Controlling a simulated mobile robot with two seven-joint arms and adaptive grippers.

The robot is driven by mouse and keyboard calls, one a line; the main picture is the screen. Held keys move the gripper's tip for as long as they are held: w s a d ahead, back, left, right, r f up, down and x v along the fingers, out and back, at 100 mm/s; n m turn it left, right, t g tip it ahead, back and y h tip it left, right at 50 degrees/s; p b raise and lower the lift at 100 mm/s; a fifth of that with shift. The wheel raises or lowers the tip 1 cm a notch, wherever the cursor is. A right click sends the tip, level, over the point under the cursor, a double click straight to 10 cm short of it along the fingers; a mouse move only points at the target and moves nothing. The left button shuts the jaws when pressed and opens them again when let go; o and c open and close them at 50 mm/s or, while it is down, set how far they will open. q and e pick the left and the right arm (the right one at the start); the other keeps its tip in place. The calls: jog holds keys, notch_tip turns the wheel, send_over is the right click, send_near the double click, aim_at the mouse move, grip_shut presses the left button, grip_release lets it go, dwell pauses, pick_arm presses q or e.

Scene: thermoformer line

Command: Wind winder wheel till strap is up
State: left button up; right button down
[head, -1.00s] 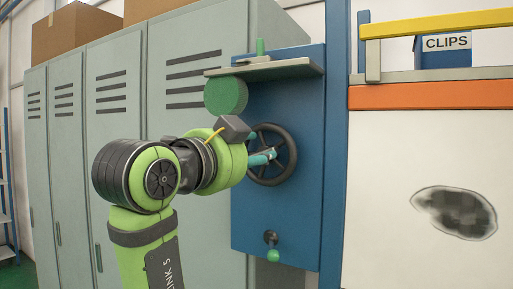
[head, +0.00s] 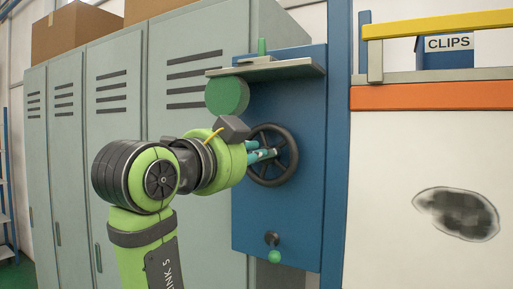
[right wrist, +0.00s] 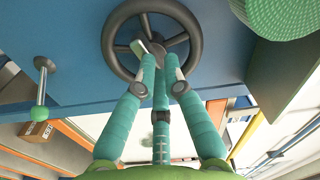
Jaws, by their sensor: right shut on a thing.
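The winder wheel is a dark handwheel (head: 273,155) with several spokes, mounted on a blue upright panel (head: 300,215). In the right wrist view the wheel (right wrist: 152,42) fills the upper middle. My right gripper (head: 268,154) reaches it from the left. In the right wrist view its teal fingers (right wrist: 151,68) are shut on a small pale grip at the wheel, inside the rim. The fingers partly hide the hub and lower spokes. I cannot make out a strap for certain. A green round roll (head: 227,96) is beside the panel, above my wrist. My left gripper is not in view.
A grey shelf (head: 268,69) juts from the panel above the wheel. A small lever with a green knob (head: 274,256) sticks out below it. Grey lockers (head: 120,110) stand behind my arm. A white panel (head: 420,150) with an orange band is at the right.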

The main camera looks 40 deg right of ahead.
jog(key=shift+d, duration=0.4)
jog(key=shift+s+d+r+m+b, duration=0.1)
jog(key=shift+m+b, duration=0.5)
jog(key=shift+m, duration=0.9)
jog(key=c, duration=1.3)
grip_release()
jog(key=shift+c, duration=0.2)
jog(key=shift+w+d+f, duration=0.2)
